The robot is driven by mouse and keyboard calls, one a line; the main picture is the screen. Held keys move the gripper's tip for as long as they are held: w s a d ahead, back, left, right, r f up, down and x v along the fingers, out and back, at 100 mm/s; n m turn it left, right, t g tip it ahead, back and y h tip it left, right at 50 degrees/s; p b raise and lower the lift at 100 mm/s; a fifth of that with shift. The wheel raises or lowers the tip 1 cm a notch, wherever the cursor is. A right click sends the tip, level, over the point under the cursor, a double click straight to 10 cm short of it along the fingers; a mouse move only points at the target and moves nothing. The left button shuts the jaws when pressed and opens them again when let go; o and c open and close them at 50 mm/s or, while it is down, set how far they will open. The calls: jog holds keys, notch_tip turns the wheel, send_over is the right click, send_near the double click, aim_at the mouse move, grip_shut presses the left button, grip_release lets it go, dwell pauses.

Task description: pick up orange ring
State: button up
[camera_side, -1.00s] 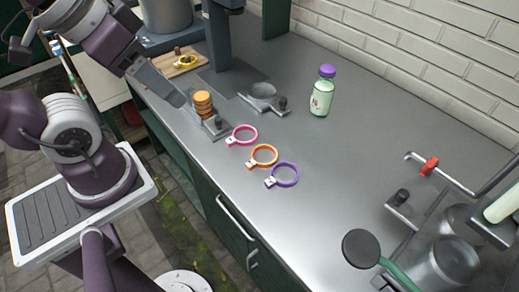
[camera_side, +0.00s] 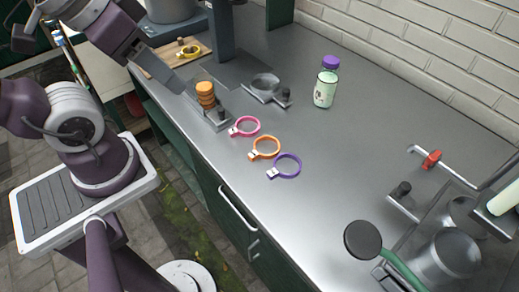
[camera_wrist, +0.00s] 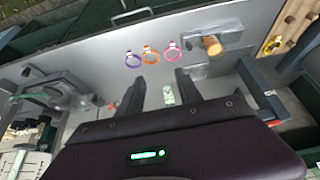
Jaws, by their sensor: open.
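The orange ring (camera_side: 277,148) lies flat on the grey metal counter, with a white tag on its left edge. It lies between a pink ring (camera_side: 257,126) and a purple ring (camera_side: 298,166). In the wrist view the orange ring (camera_wrist: 150,60) shows just beyond my fingertips, with the purple ring (camera_wrist: 133,60) to its left and the pink ring (camera_wrist: 172,55) to its right. My gripper (camera_wrist: 160,76) is open and empty, its two dark fingers apart. In the side view my gripper (camera_side: 165,75) is at the upper left, apart from the rings.
A green bottle with a purple cap (camera_side: 325,90) stands behind. Metal fixtures stand at the right. The counter right of the rings is clear.

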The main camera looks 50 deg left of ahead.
jog(key=w+f+g, duration=0.2)
jog(key=w+f, duration=0.3)
jog(key=w, duration=0.2)
jog(key=g, duration=0.4)
send_over(250, 156)
notch_tip(250, 156, down, 13)
notch_tip(250, 156, down, 7)
jog(key=shift+r, duration=0.2)
grip_shut()
